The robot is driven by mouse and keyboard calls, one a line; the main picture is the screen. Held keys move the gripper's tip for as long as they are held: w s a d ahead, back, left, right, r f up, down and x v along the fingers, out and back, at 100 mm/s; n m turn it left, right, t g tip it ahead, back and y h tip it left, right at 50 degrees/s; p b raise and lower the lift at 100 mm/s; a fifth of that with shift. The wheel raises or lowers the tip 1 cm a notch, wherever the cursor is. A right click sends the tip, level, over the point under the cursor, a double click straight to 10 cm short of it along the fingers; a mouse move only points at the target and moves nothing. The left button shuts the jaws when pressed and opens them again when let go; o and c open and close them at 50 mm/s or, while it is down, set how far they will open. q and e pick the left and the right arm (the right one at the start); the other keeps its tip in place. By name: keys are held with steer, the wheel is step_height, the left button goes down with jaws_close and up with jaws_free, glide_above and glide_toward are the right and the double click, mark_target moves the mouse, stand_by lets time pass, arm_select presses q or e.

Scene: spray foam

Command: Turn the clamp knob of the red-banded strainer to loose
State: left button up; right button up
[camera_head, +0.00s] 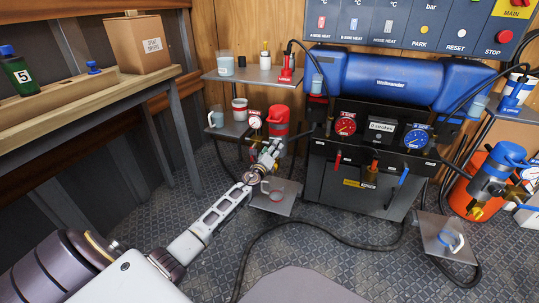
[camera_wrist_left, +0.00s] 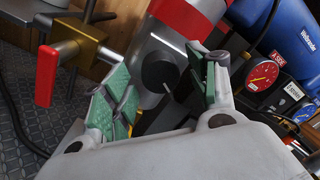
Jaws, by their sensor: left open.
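The red-banded strainer (camera_head: 279,118) stands on the small shelf left of the blue machine. In the left wrist view its red band (camera_wrist_left: 190,18) crosses the top, with a grey body below. A round black clamp knob (camera_wrist_left: 158,72) faces the camera on that body; its setting is not clear to me. My left gripper (camera_head: 270,150) reaches the strainer from the front. In the left wrist view its green-padded fingers (camera_wrist_left: 158,80) are open, one on each side of the knob; I cannot tell whether they touch it. My right gripper is not in view.
A brass valve with a red handle (camera_wrist_left: 46,75) sits close to the left finger. A red-faced gauge (camera_wrist_left: 262,75) is at the right. A low plate (camera_head: 285,206) lies under my forearm's end. A blue-topped strainer (camera_head: 490,178) stands far right. A black hose (camera_head: 330,229) crosses the floor.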

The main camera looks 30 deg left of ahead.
arm_select(q)
steer(key=shift+s, duration=0.1)
steer(key=v, duration=1.1)
steer(key=shift+s, duration=0.35)
stand_by(0.4)
steer(key=shift+d, duration=0.15)
stand_by(0.4)
